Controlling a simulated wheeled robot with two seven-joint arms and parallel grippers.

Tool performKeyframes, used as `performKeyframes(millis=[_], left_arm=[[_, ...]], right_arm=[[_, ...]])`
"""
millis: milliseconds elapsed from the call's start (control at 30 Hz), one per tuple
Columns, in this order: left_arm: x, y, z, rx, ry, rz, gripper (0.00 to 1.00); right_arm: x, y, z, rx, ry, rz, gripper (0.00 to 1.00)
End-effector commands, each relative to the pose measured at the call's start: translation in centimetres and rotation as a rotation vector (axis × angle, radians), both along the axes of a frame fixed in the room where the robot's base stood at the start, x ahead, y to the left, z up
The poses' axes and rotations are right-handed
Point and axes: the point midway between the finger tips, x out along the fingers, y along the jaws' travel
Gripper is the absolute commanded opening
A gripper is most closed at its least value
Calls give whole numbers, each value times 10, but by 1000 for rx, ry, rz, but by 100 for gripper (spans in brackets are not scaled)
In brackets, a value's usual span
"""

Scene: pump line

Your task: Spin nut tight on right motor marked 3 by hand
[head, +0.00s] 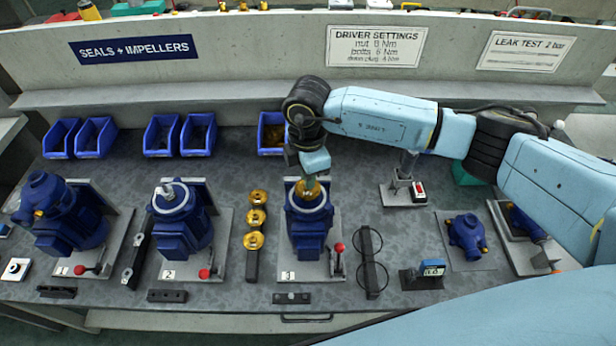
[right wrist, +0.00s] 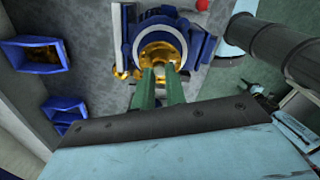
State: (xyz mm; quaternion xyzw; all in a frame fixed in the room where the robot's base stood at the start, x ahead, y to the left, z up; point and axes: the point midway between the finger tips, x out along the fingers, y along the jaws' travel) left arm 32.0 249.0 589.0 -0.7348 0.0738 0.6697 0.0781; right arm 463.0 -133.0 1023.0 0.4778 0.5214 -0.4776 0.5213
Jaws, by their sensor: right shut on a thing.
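The blue motor marked 3 (head: 310,232) stands upright on its grey plate, with a brass part (head: 307,190) on its top. My right gripper (head: 310,180) points down over that top. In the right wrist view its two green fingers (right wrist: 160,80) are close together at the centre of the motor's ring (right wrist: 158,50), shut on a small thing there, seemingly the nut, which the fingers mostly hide. A brass-coloured face shows around the fingertips. My left gripper is not in view.
Motors marked 1 (head: 62,215) and 2 (head: 180,215) stand to the left. Several brass impellers (head: 255,218) sit in a column beside motor 3. A red-knobbed lever (head: 338,250) stands close on its right. Blue bins (head: 198,135) line the back.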

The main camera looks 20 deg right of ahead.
Motion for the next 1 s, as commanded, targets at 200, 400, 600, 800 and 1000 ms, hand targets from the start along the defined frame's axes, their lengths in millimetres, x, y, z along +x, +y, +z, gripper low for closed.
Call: performKeyframes(millis=[200,400,600,800,1000], left_arm=[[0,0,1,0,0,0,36],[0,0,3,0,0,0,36],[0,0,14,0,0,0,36],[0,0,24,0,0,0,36],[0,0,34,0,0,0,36]], right_arm=[[0,0,0,-1,-1,-22,0],[0,0,0,-1,0,-42,0],[0,-1,1,0,1,-179,0],[0,0,1,-1,1,-319,0],[0,-1,1,-2,1,-452,0]])
